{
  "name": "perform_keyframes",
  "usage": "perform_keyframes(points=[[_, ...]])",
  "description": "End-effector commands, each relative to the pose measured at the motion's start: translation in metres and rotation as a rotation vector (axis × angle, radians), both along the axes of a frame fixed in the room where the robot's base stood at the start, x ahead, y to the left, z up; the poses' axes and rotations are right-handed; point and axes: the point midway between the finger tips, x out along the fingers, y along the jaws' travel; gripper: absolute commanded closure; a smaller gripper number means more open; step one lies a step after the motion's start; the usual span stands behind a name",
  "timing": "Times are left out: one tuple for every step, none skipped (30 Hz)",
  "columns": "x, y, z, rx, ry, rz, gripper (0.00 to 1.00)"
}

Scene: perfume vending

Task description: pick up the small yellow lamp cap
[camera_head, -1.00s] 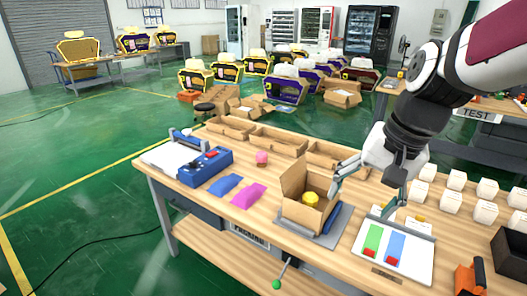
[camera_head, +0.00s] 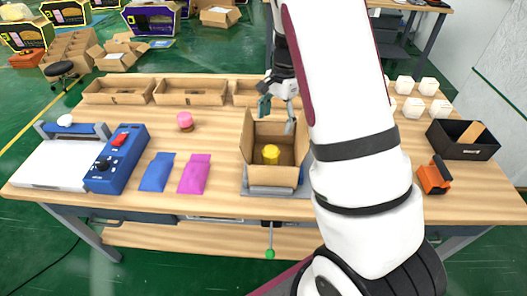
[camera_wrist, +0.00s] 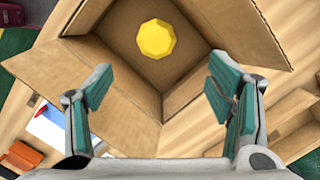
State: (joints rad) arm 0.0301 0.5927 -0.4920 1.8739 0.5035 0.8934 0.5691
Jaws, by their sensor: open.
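The small yellow lamp cap (camera_head: 271,154) lies on the floor of an open cardboard box (camera_head: 272,176). In the wrist view the yellow cap (camera_wrist: 157,39) shows as a faceted round disc inside the cardboard box (camera_wrist: 131,97), near the top centre. My gripper (camera_head: 277,112) is above the far edge of the box, fingers pointing down. In the wrist view my gripper (camera_wrist: 158,92) is open and empty, its two teal pads wide apart, with the cap beyond them and untouched. Nothing hides the cap.
The box's raised flaps (camera_wrist: 248,29) stand around its opening, close to my fingers. A pink cap (camera_head: 185,121), a blue packet (camera_head: 157,172), a magenta packet (camera_head: 195,174) and a blue control box (camera_head: 117,159) are left of it. Shallow cardboard trays (camera_head: 191,92) line the back.

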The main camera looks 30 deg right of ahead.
Motion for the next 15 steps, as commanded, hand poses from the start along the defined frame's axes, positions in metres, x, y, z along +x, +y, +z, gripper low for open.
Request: perform_keyframes(points=[[-0.002, 0.001, -0.008, 0.002, 0.005, 0.0, 0.26], [-0.002, 0.002, -0.013, 0.001, 0.004, 0.001, 0.26], [-0.003, 0.004, -0.021, 0.002, 0.005, 0.001, 0.26], [-0.003, 0.004, -0.027, 0.001, 0.005, 0.001, 0.26], [-0.003, 0.005, -0.032, 0.002, 0.004, 0.001, 0.26], [-0.003, 0.006, -0.04, 0.002, 0.005, 0.002, 0.26], [-0.004, 0.007, -0.046, 0.001, 0.005, 0.002, 0.26], [-0.004, 0.008, -0.051, 0.002, 0.005, 0.001, 0.26], [-0.004, 0.009, -0.057, 0.001, 0.004, 0.002, 0.26], [-0.004, 0.01, -0.061, 0.002, 0.004, 0.003, 0.26], [-0.004, 0.011, -0.065, 0.002, 0.003, 0.002, 0.26], [-0.004, 0.011, -0.069, 0.002, 0.002, 0.001, 0.26], [-0.004, 0.011, -0.072, 0.001, 0.002, 0.001, 0.26], [-0.004, 0.012, -0.073, 0.001, 0.002, 0.002, 0.26], [-0.004, 0.012, -0.075, 0.001, 0.002, 0.002, 0.26]])
